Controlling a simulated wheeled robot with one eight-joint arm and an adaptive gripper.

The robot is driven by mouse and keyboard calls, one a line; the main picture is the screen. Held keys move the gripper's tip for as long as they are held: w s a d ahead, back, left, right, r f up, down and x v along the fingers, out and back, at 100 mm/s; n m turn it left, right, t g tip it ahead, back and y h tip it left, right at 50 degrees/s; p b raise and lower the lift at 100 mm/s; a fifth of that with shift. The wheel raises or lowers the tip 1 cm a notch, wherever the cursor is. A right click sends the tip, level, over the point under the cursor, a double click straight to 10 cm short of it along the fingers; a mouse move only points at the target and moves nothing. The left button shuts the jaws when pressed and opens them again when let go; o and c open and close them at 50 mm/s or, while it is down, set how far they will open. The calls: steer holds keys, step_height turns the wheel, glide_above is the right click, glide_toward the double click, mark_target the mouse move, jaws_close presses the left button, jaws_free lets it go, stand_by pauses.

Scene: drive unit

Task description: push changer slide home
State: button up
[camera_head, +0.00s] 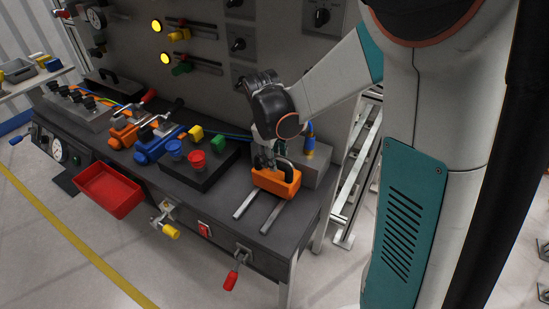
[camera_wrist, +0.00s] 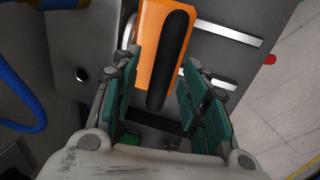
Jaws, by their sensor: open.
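The changer slide is an orange block (camera_head: 276,182) with a black handle, on two pale parallel rails (camera_head: 272,212) at the right end of the dark bench. A grey block (camera_head: 316,170) stands behind it. In the wrist view the orange slide (camera_wrist: 153,20) and its black handle (camera_wrist: 171,60) lie between my finger pads, and the grey block (camera_wrist: 75,40) is at left. My gripper (camera_head: 269,158) is open and points down over the slide. The wrist view shows my gripper's fingers (camera_wrist: 160,70) on both sides of the handle; whether they touch it is unclear.
A dark box with coloured buttons (camera_head: 205,168) stands left of the slide. Blue (camera_head: 155,145) and orange (camera_head: 124,132) clamp-like fixtures are farther left. A red tray (camera_head: 108,190) and a red-handled lever (camera_head: 231,279) stick out from the bench front. An upright panel rises behind.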

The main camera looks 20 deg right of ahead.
step_height(320, 180, up, 10)
steer(key=s+a, duration=0.1)
steer(key=shift+a, duration=0.3)
steer(key=shift+s, duration=0.1)
